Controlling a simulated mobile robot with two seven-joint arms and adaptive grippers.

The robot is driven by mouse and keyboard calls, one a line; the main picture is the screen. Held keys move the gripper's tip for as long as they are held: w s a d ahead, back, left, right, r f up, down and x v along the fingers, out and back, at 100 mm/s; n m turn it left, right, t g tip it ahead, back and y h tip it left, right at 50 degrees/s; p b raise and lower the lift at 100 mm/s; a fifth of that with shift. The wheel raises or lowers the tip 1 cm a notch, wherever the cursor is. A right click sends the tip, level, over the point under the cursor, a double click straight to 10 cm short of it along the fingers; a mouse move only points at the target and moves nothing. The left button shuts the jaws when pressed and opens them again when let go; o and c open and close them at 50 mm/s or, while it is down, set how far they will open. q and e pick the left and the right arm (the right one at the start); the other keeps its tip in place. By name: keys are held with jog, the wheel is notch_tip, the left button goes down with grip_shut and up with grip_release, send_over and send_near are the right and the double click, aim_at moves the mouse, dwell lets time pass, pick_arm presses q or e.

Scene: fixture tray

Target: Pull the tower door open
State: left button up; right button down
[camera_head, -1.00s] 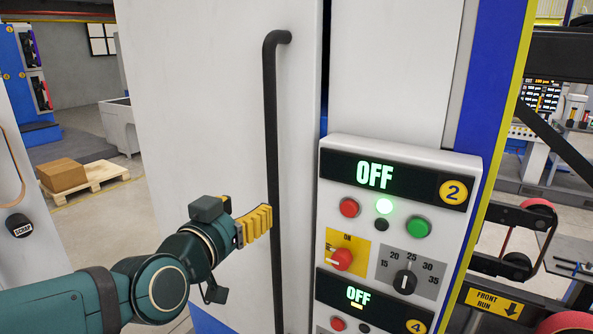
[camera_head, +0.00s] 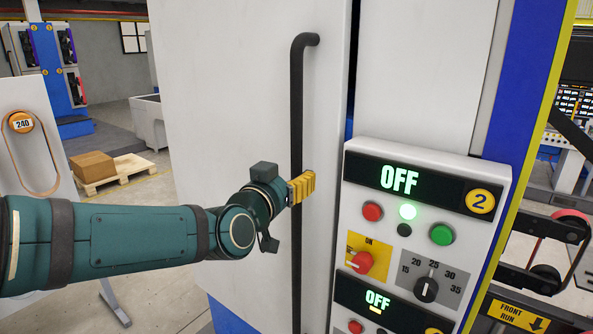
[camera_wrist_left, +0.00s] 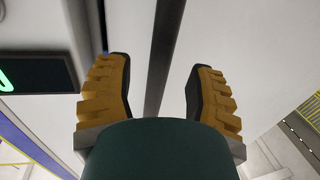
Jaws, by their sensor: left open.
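The tower door is a tall white panel (camera_head: 225,90) with a long black vertical bar handle (camera_head: 297,110) near its right edge. A narrow dark gap runs along that edge. My left gripper (camera_head: 302,186) is at the handle's middle height, and its yellow finger covers part of the bar in the head view. In the left wrist view the open fingers (camera_wrist_left: 160,68) stand either side of the dark handle bar (camera_wrist_left: 165,45), with space on both sides. I cannot tell whether the bar is fully between the pads. My right gripper is not in view.
A control panel (camera_head: 405,225) reading OFF, with buttons and knobs, stands out just right of the door edge. A pallet with a cardboard box (camera_head: 92,166) lies on the floor at far left.

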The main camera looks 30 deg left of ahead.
aim_at(294, 172)
pick_arm(q)
jog(key=shift+w+a, duration=0.2)
jog(key=shift+w, duration=1.5)
grip_shut()
